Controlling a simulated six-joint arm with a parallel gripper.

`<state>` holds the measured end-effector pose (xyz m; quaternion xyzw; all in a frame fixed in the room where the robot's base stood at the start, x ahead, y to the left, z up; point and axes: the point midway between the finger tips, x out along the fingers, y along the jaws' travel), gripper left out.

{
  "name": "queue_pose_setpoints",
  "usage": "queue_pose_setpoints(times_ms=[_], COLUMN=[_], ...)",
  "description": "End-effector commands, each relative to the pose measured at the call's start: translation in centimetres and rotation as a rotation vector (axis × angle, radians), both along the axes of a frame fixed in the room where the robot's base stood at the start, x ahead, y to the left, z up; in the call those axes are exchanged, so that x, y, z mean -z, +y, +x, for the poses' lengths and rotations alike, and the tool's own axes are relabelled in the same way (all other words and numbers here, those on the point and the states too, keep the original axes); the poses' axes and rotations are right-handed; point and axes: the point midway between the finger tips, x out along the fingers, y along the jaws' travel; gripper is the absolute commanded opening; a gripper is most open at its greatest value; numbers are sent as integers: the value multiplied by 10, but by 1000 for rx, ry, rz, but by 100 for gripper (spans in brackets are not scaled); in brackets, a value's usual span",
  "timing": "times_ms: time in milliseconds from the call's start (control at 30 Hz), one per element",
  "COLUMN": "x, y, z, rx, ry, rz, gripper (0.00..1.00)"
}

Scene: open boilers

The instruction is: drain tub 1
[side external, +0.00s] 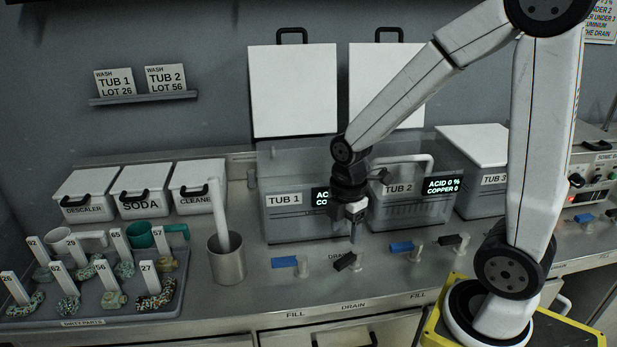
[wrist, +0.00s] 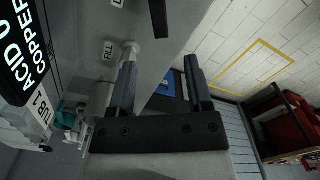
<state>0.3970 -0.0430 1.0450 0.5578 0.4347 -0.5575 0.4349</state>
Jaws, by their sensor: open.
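Tub 1 (side external: 290,222) is a grey box with a "TUB 1" label, left of tub 2 (side external: 392,211). A blue lever (side external: 284,262) and a black lever (side external: 345,262) stand on the counter before it, near a "DRAIN" mark. My gripper (side external: 355,232) is in front of tub 1's right side, above the black lever, and hides part of tub 1's display (side external: 320,198). In the wrist view my gripper (wrist: 161,85) is open; a blue patch (wrist: 168,84) shows between its fingers, and a black bar (wrist: 158,18) shows beyond them. I see nothing held.
Two white lids (side external: 292,92) stand upright at the wall. Tub 3 (side external: 481,204) has a white lid on top. A metal beaker (side external: 226,262) and a tray (side external: 120,310) of tagged parts stand at left. More levers (side external: 454,240) stand before tub 2.

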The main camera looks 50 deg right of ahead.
Motion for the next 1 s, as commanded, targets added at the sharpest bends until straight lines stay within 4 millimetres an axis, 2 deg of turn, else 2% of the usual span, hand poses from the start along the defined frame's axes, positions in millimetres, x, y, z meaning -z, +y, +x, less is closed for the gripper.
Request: queue_pose_setpoints(times_ms=[567, 1000], x=[14, 54], y=[0, 0], z=[0, -1], rx=[0, 0], ry=[2, 4], rz=[0, -1], gripper=[65, 65])
